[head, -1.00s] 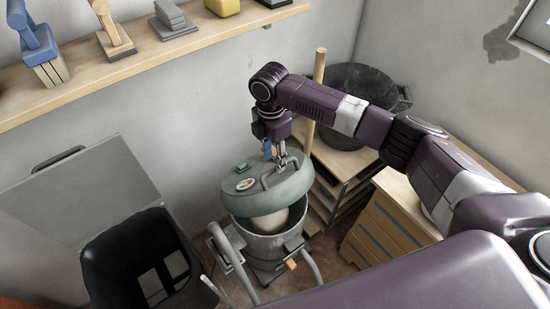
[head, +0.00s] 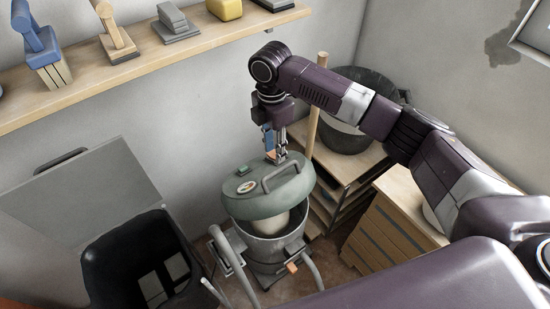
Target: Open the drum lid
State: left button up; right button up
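The drum (head: 272,248) is a grey metal barrel standing on the floor at the lower middle of the head view. Its green-grey lid (head: 250,206) is tilted partly open, with a gap at the front that shows something pale (head: 268,224) inside. The lid has a bar handle (head: 281,177), a small green block and an oval label on top. Whether the fingers touch the lid or are closed is too small to tell. My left gripper is out of view.
A black bin (head: 110,265) with a raised grey lid (head: 85,190) stands left of the drum. A dark tub (head: 345,137) sits on a wooden rack behind right, beside a drawer cabinet (head: 392,232). A wall shelf (head: 150,55) holds several objects above.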

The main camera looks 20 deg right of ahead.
notch_tip(320, 180, up, 6)
jog(key=shift+r, duration=0.15)
jog(key=shift+w, duration=0.1)
